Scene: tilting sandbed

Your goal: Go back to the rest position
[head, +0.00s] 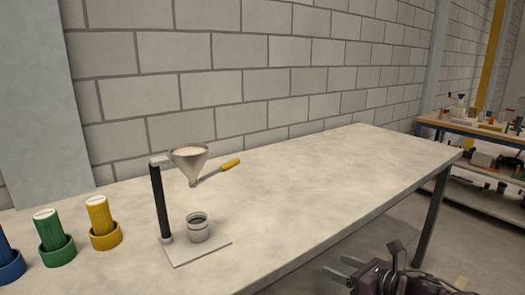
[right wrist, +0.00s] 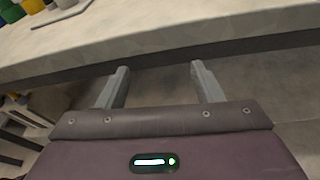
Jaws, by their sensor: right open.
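My right gripper (head: 346,271) is at the bottom of the head view, in front of the table's near edge and off the tabletop. In the right wrist view its two fingers (right wrist: 160,84) are apart with nothing between them, so it is open and empty. The table's front edge lies just beyond the fingertips in that view. My left gripper does not show in either view.
On the pale table (head: 330,190) stand a funnel (head: 188,160) on a black post, a small metal cup (head: 198,230) on the stand's base plate, and blue, green (head: 53,232) and yellow (head: 101,217) cylinders in ring holders. The table's right half is clear. A cluttered workbench (head: 470,128) stands far right.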

